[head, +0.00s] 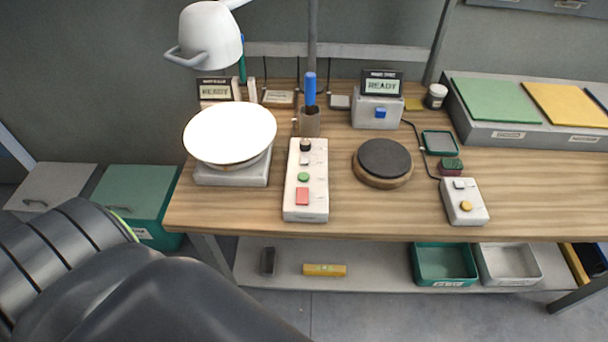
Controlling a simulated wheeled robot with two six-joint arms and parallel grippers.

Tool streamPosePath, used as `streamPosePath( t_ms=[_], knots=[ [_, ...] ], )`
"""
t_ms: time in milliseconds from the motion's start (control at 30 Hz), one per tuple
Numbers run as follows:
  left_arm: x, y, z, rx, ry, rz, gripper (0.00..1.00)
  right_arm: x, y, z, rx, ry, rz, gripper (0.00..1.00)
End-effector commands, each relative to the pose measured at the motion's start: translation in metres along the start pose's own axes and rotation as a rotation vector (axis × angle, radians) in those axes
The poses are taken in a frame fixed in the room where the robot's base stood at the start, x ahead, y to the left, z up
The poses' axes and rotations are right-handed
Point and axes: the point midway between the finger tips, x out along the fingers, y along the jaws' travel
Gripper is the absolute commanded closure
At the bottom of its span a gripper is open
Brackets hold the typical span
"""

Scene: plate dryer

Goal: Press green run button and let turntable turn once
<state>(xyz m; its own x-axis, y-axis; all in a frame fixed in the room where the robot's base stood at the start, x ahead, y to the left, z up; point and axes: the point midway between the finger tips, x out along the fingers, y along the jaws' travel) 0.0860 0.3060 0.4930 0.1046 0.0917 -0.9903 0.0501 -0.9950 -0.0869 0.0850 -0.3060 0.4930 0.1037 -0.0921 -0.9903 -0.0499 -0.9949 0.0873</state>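In the head view a white control box (305,210) lies on the workbench. A display reading READY (215,90) stands behind the plate. A dark arm of mine fills the lower left. Neither of my grippers shows in this view.
A dark round disc on a wooden base (383,160) and a second box with a yellow button (465,206) stand to the right. Another READY display (381,86) is behind them. A white lamp-like hood (210,35) hangs above the plate. Wood between the control box and disc is clear.

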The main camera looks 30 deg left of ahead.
Motion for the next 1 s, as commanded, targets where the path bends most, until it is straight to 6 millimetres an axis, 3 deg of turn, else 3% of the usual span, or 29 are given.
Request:
streamPosePath(
  t_ms=[33,300,1000],
  knots=[
    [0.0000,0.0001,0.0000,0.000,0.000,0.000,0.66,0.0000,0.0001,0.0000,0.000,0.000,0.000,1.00],
    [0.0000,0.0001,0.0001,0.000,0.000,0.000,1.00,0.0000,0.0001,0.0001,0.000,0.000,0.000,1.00],
    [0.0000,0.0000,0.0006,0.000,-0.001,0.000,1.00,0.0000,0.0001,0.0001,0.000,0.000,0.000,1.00]
  ],
)
